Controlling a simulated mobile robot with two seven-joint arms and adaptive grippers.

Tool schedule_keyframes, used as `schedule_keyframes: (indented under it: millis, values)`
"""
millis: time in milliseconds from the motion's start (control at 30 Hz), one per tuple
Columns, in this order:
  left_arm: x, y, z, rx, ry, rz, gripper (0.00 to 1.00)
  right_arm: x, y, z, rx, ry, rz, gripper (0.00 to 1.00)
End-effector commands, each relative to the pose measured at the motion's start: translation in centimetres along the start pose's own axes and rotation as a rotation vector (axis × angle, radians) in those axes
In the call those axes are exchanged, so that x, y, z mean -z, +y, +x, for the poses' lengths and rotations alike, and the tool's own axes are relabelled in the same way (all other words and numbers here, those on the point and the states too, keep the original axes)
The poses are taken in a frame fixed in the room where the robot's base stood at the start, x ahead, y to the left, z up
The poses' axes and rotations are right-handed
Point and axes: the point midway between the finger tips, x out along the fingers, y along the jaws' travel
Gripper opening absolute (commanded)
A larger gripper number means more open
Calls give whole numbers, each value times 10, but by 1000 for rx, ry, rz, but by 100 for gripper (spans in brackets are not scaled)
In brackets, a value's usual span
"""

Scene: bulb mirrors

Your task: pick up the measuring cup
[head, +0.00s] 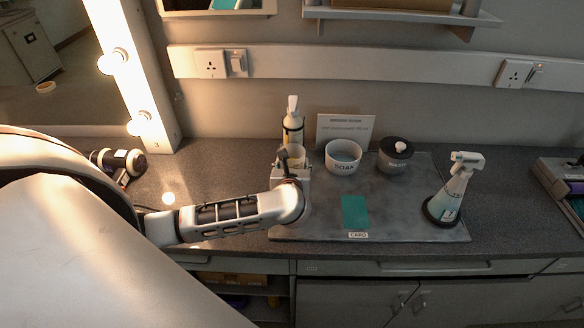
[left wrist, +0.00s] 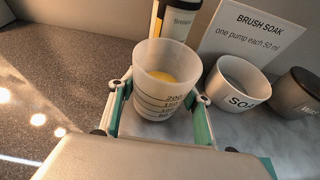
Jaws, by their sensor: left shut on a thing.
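The measuring cup (left wrist: 165,98) is a translucent white cup with dark volume marks, seen upright in the left wrist view, with something yellow inside. My left gripper (left wrist: 158,108) is shut on it, one teal-padded finger at each side. In the head view the cup (head: 296,154) shows just beyond my left gripper (head: 291,169), in front of the pump bottle (head: 293,125). I cannot tell whether the cup's base touches the tray. My right gripper is in neither view.
A grey tray (head: 405,220) holds a bowl marked SOAK (head: 343,160), a dark-topped pot (head: 396,160), a teal card (head: 355,211) and a spray bottle (head: 452,195). A sign (head: 344,129) stands behind. A dark cylindrical object (head: 118,163) lies at left. The tray is clear between card and spray bottle.

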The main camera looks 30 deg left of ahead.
Motion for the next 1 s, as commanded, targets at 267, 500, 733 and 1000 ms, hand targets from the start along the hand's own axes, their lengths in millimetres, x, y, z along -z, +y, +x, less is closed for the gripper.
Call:
schedule_keyframes:
  millis: [267,500,733,1000]
  values:
    - [-49,0,-20,2,-3,-6,20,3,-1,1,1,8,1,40]
    - [-31,-1,-64,4,2,-3,20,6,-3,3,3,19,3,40]
    - [-6,-1,-123,4,5,-5,20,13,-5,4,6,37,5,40]
    - [16,0,-178,0,2,-4,20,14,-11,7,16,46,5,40]
